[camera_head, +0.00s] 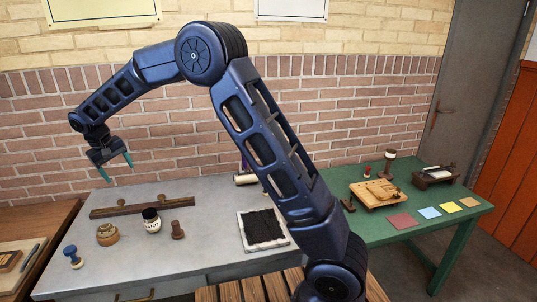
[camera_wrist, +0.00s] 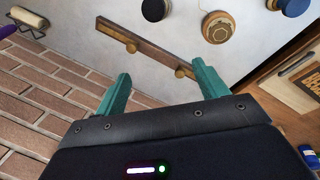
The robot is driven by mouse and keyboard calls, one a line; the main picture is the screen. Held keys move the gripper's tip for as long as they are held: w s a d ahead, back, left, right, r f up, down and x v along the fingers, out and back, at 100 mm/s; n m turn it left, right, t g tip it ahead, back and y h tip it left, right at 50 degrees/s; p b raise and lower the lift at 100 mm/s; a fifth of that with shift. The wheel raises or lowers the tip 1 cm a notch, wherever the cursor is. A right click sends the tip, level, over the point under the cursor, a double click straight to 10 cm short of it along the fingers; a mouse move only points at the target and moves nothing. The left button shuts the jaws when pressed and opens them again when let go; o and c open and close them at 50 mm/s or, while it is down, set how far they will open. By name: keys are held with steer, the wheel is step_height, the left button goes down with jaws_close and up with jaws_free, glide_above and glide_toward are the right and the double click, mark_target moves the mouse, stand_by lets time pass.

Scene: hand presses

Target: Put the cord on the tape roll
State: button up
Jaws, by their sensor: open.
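A round tan-brown thing (camera_head: 107,235) lies near the left part of the grey table; it also shows in the wrist view (camera_wrist: 218,27) as a ring with a darker middle. It could be the tape roll or a coil of cord; I cannot tell which. I cannot make out a second, separate thing as the other of the two. My gripper (camera_head: 119,171) is open and empty, high above the back left of the grey table. In the wrist view its two green fingers (camera_wrist: 160,72) stand apart with nothing between them.
A long brown bar (camera_head: 142,207) lies behind the ink jar (camera_head: 151,221) and brown stamp (camera_head: 177,230). A blue stamp (camera_head: 73,258) stands at the left. A black pad (camera_head: 263,228) lies right. The green table (camera_head: 440,208) holds a wooden press (camera_head: 378,193). A brick wall (camera_head: 150,130) rises behind.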

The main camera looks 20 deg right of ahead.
steer(key=w+d+r+m, duration=0.1)
steer(key=d+r, duration=0.4)
steer(key=d, duration=0.5)
steer(key=w+d+r+m, duration=0.1)
steer(key=d+r, duration=0.4)
steer(key=d, duration=0.5)
steer(key=s+d+r+m+y, duration=0.1)
steer(key=s+d+r, duration=0.1)
steer(key=d, duration=0.7)
steer(key=s+d+r+m, duration=0.1)
steer(key=s+d+r, duration=0.2)
steer(key=d, duration=0.6)
steer(key=s+d+f+m+t, duration=0.1)
steer(key=s+d+f+m, duration=0.1)
steer(key=s+d, duration=0.8)
steer(key=s+d+f+m+t, duration=0.1)
steer(key=s+d+f, duration=0.2)
steer(key=s+d, duration=0.7)
steer(key=shift+s+d+m+t+y, duration=0.3)
steer(key=shift+s+d+m, duration=0.1)
steer(key=shift+s, duration=0.4)
